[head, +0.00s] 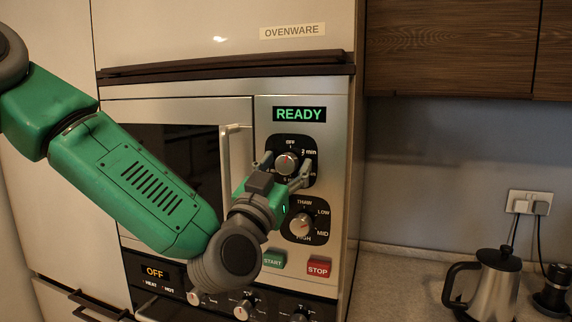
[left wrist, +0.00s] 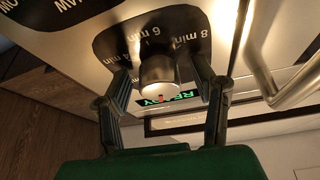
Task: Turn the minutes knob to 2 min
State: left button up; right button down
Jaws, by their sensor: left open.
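The minutes knob (head: 286,163) is a round silver knob on a black dial plate, below the green READY display (head: 299,114). OFF is printed above it and 2 min at its upper right; the lower labels are partly hidden by my gripper. Its pointer seems to be up at OFF. My left gripper (head: 286,166) reaches it from below, with one finger on either side. In the left wrist view the knob (left wrist: 159,70) sits between the spread fingers of the gripper (left wrist: 162,80); I cannot tell whether they touch it. My right gripper is out of view.
The power knob (head: 302,225) is just below, close to my gripper. START (head: 273,259) and STOP (head: 318,268) buttons sit lower. The microwave door handle (head: 224,175) stands out to the left. A kettle (head: 494,280) is on the counter at right.

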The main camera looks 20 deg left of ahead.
pick_arm(q)
jog(key=c, duration=1.1)
jog(key=shift+m, duration=0.4)
jog(key=m+h, duration=0.1)
jog(key=m, duration=0.2)
jog(key=m+g+h, duration=0.1)
jog(key=m+h, duration=0.1)
jog(key=m, duration=0.1)
jog(key=shift+b, duration=0.35)
jog(key=shift+m+g+h+b, duration=0.15)
jog(key=shift+m+g+h, duration=0.3)
jog(key=shift+m, duration=0.75)
jog(key=shift+m+g+h+b, duration=0.15)
jog(key=shift+m+g+h, duration=0.25)
jog(key=shift+m, duration=1.1)
jog(key=o, duration=1.1)
